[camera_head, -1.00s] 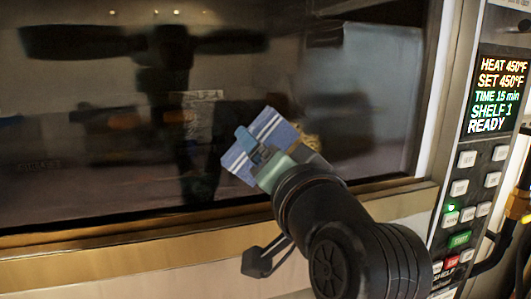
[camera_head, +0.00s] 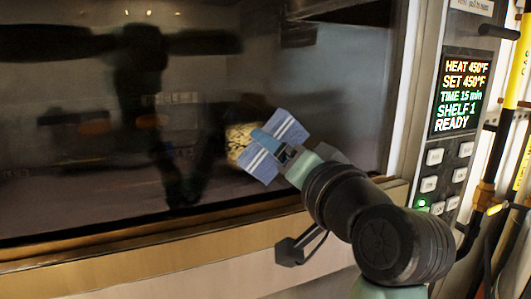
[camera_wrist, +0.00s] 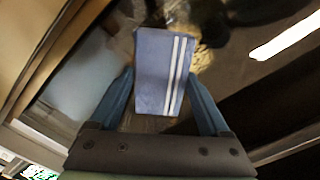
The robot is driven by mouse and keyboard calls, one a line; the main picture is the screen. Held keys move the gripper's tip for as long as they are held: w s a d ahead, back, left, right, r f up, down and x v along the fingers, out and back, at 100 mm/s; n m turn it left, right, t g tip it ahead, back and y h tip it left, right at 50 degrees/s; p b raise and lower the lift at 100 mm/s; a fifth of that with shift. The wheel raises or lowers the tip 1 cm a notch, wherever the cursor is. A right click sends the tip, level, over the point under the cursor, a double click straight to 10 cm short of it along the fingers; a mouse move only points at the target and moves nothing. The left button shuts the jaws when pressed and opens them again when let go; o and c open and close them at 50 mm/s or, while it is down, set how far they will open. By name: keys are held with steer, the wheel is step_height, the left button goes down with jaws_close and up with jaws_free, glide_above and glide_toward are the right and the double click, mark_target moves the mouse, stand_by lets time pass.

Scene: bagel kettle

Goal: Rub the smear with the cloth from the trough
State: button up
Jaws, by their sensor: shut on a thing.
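The blue cloth with white stripes (camera_head: 288,127) is held in front of the dark oven window. My gripper (camera_head: 268,141) is shut on it, and the cloth sticks out on both sides of the fingers. In the wrist view the cloth (camera_wrist: 155,75) lies between the two blue fingers. The yellowish, speckled smear (camera_head: 239,143) is on the window glass, just left of the cloth. The cloth and gripper hide its right part. I cannot tell whether the cloth touches the glass. The trough is not in view.
The oven's light sill (camera_head: 150,240) runs below the window. A control panel with a lit display (camera_head: 462,97) and buttons stands at the right, beside yellow and black pipes (camera_head: 515,110). Dark reflections cover the glass at left.

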steer(key=shift+w+d, duration=0.7)
steer(key=shift+d, duration=1.5)
steer(key=p, duration=0.1)
glide_toward(229, 149)
steer(key=shift+x, duration=3)
steer(key=shift+w+d+p, duration=0.5)
steer(key=shift+w+d, duration=1.25)
steer(key=shift+d, duration=3.6)
steer(key=shift+s+a+p, duration=0.15)
steer(key=shift+s+a, duration=0.45)
steer(key=shift+a, duration=1.2)
steer(key=shift+s+a+p, duration=0.2)
steer(key=shift+s+a, duration=0.35)
steer(key=shift+a, duration=1.25)
steer(key=shift+s+a+p, duration=0.15)
steer(key=shift+s+a, duration=0.45)
steer(key=shift+a, duration=1.2)
steer(key=shift+v, duration=2.95)
